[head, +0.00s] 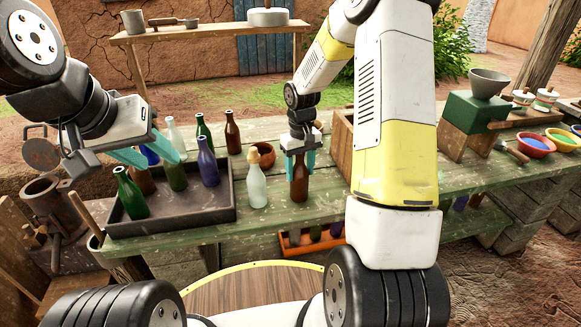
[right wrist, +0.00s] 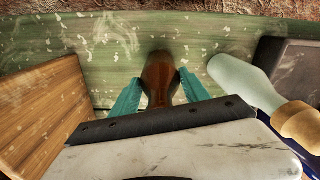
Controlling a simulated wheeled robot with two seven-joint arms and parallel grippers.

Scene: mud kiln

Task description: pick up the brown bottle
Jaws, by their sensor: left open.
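A brown bottle (head: 299,186) stands upright on the green table. It also shows in the right wrist view (right wrist: 158,80). My right gripper (head: 298,164) is over it, pointing down, one teal finger on each side of its upper part. I cannot tell whether the fingers press on the glass. Another brown bottle (head: 232,132) stands at the back right of the dark tray (head: 222,213), and a brown one (head: 143,181) is partly hidden at its left. My left gripper (head: 165,162) is open and empty above the tray, close to the bottles there.
A pale bottle with a cork-coloured top (head: 257,186) stands just left of the brown bottle, also in the right wrist view (right wrist: 240,82). A wooden box (head: 342,145) is close on the right. Green, blue and clear bottles crowd the tray. A small clay bowl (head: 264,154) stands behind.

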